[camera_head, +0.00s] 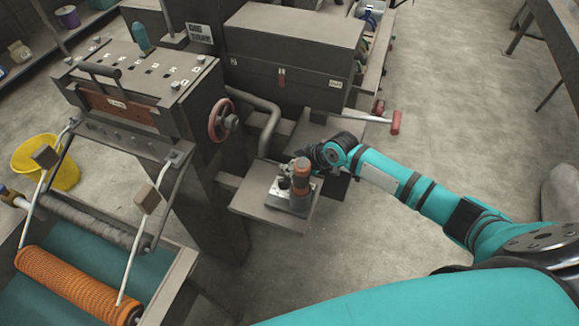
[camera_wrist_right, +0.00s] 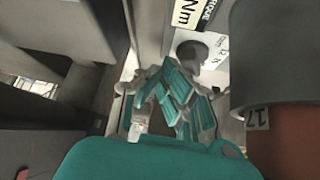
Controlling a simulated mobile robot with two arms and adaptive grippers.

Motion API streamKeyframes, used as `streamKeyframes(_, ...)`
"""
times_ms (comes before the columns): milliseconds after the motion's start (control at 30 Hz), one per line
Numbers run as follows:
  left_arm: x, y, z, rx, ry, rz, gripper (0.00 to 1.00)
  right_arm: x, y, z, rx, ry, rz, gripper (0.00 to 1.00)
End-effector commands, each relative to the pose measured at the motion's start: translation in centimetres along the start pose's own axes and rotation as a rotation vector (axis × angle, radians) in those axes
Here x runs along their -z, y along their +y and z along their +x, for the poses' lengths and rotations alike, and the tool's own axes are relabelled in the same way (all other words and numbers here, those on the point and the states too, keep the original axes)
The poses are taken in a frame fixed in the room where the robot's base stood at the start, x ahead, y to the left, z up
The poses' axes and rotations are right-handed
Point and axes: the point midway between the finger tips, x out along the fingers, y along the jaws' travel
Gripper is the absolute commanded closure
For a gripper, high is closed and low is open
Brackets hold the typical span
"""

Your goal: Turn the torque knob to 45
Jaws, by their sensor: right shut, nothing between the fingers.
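A small device with a brown-orange and grey cylinder (camera_head: 301,178) stands on a small grey shelf (camera_head: 255,203) in the head view. In the right wrist view a large grey cylinder (camera_wrist_right: 275,50) with a brown part and a tag reading 17 fills the right side. A small round grey knob-like part (camera_wrist_right: 191,53) sits beside labels reading TORQUE and Nm (camera_wrist_right: 188,12). I cannot tell for sure which part is the torque knob. My right gripper (camera_head: 312,160) is at the device's back right side. Its teal fingers (camera_wrist_right: 178,98) are shut and empty, apart from the large cylinder.
A red handwheel (camera_head: 222,120) is on the machine left of the shelf. A red-handled lever (camera_head: 394,122) sticks out behind my right arm. An orange mesh roller (camera_head: 78,287) and a yellow bucket (camera_head: 45,160) are at the left. Open floor lies to the right.

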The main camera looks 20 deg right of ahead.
Motion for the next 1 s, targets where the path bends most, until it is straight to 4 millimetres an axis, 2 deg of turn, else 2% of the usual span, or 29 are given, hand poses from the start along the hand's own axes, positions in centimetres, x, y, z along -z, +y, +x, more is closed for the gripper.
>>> streamKeyframes(33,0.0,0.0,0.0,0.000,0.000,0.000,0.60,-0.9,-0.3,0.2,0.007,-0.020,0.002,1.00)
streamKeyframes(633,-0.3,-0.1,0.5,0.001,-0.003,0.000,0.60,-1.2,1.3,-1.0,0.003,-0.010,0.000,1.00)
streamKeyframes(767,-0.2,-0.1,0.5,0.001,-0.002,0.000,0.60,-1.1,1.3,-3.0,0.001,-0.009,-0.002,1.00)
streamKeyframes(1000,-0.1,0.0,0.5,0.000,-0.001,0.000,0.60,-1.3,1.3,-8.2,0.002,-0.014,-0.001,1.00)
